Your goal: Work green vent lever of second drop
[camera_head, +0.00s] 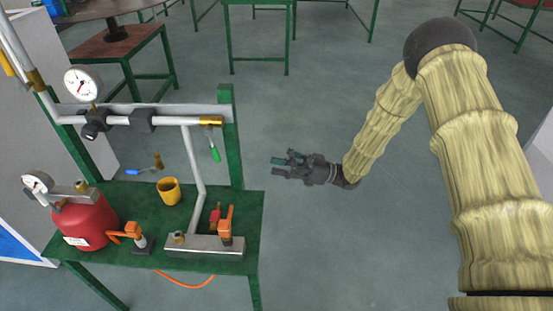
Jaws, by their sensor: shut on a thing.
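A green lever (214,154) hangs down, slightly tilted, below a brass valve (211,121) at the right end of the upper grey pipe. My gripper (279,166) is to the right of this lever and lower in the picture, clear of it by a visible gap. Its dark fingers point left. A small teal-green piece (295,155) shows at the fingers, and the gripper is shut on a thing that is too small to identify. I cannot tell which lever belongs to the second drop.
A green bench (140,205) carries a red tank (85,222), a yellow mug (169,191), orange-handled valves (226,220) and a metal block (204,247). A blue lever (138,171) is at the left. A green post (231,140) stands between lever and gripper. Open floor surrounds my gripper.

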